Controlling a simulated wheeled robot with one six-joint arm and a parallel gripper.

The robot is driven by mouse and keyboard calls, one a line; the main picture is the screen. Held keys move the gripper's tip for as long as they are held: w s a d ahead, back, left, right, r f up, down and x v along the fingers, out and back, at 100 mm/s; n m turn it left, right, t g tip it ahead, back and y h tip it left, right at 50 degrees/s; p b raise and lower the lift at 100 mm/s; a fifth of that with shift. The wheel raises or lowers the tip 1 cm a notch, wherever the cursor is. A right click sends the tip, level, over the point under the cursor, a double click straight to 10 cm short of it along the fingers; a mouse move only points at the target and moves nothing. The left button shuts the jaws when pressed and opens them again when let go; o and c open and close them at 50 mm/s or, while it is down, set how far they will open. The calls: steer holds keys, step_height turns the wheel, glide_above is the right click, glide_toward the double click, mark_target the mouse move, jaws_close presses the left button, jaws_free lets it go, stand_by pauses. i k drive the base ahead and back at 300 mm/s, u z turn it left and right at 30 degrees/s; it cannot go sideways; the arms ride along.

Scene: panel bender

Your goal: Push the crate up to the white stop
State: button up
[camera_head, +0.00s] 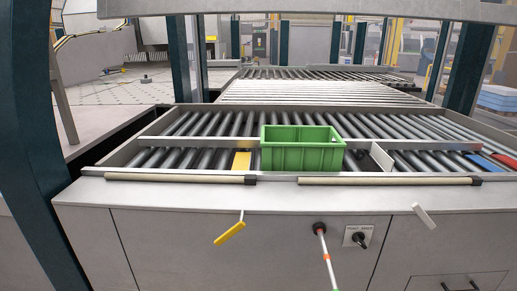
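A green open crate (302,150) stands upright on the near lane of rollers, close to the front rail. The white stop (382,157) is a small tilted-looking white plate on the same lane, to the right of the crate. A gap with bare rollers shows between the crate's right side and the white stop. A yellow plate (241,161) stands just left of the crate; I cannot tell whether they touch. The inside floor of the crate is hidden.
A blue plate (482,162) and a red plate (504,160) lie farther right on the rollers. Two beige bars (388,181) run along the front ledge. A yellow lever (229,233), white lever (424,215), striped rod (325,255) and black knob (360,239) project from the cabinet front.

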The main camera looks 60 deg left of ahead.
mark_target(285, 148)
steer(key=u, duration=1)
steer(key=i, duration=1.5)
steer(key=u, duration=0.75)
steer(key=i, duration=0.35)
steer(key=u, duration=0.25)
